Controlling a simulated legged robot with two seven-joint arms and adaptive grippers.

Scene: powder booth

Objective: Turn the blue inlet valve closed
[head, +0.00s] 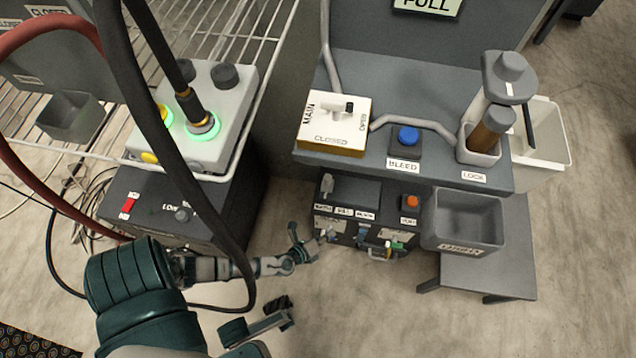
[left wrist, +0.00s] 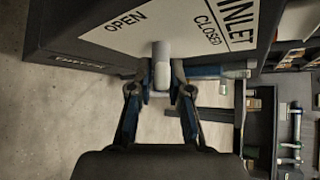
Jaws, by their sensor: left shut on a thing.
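In the left wrist view, the inlet valve's pale plate (left wrist: 170,28) carries the words INLET, OPEN and CLOSED. A light grey knob (left wrist: 161,62) stands out from it, with a blue bar (left wrist: 208,71) running sideways to the right. My left gripper (left wrist: 162,88) is shut on the valve handle, with one blue finger on each side. The fingertips cover part of the handle, and its exact angle is hard to judge. In the head view, my left gripper (head: 311,246) reaches the left front of the lower valve box (head: 350,192). The handle there is small and mostly hidden.
A grey bin (head: 464,218) sits at the right. A hanging dark cable (head: 172,140) passes close to my left arm.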

